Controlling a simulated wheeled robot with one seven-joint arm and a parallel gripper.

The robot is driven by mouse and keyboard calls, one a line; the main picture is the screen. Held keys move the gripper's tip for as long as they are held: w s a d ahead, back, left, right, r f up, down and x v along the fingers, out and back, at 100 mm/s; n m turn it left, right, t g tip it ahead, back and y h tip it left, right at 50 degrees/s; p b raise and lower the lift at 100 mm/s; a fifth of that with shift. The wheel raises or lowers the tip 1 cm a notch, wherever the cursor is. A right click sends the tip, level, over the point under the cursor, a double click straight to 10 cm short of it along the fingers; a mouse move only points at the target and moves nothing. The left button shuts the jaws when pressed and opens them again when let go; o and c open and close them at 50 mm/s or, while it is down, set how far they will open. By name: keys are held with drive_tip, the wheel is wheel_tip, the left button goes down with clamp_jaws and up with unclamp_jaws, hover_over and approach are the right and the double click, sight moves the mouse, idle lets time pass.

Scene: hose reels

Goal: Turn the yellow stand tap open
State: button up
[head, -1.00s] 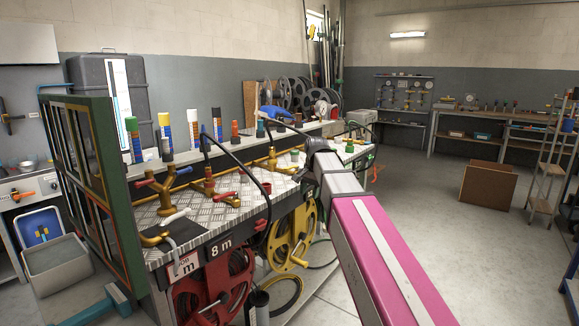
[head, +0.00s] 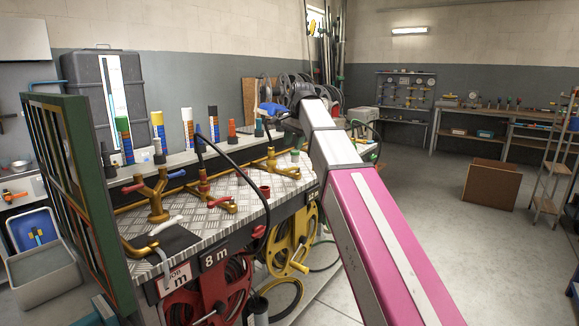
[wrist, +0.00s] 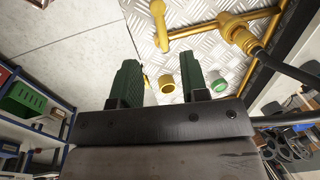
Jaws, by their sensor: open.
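In the head view, brass stand fittings rise from the checker-plate bench top (head: 190,203). The yellow stand tap (head: 285,172) appears to be the rightmost one, beside my arm. In the wrist view a yellow lever-like bar (wrist: 159,22) stands ahead of my fingers, by a yellow pipe and a round valve body (wrist: 238,33); I cannot tell surely which part is the handle. My gripper (wrist: 158,62) has its two green fingers apart and nothing held between them. It is hidden behind my arm in the head view. The fingers look apart from the tap.
A black hose (wrist: 285,60) runs at the right. A red reel (head: 210,285) and yellow reel (head: 290,245) hang below the bench.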

sight(292, 169)
drive_tip(key=f, duration=0.3)
drive_tip(key=a+f, duration=0.1)
drive_tip(key=f, duration=0.2)
drive_tip(key=w+f, duration=0.1)
drive_tip(key=f, duration=0.2)
drive_tip(key=shift+a+f, duration=0.25)
drive_tip(key=shift+f, duration=0.05)
clamp_jaws()
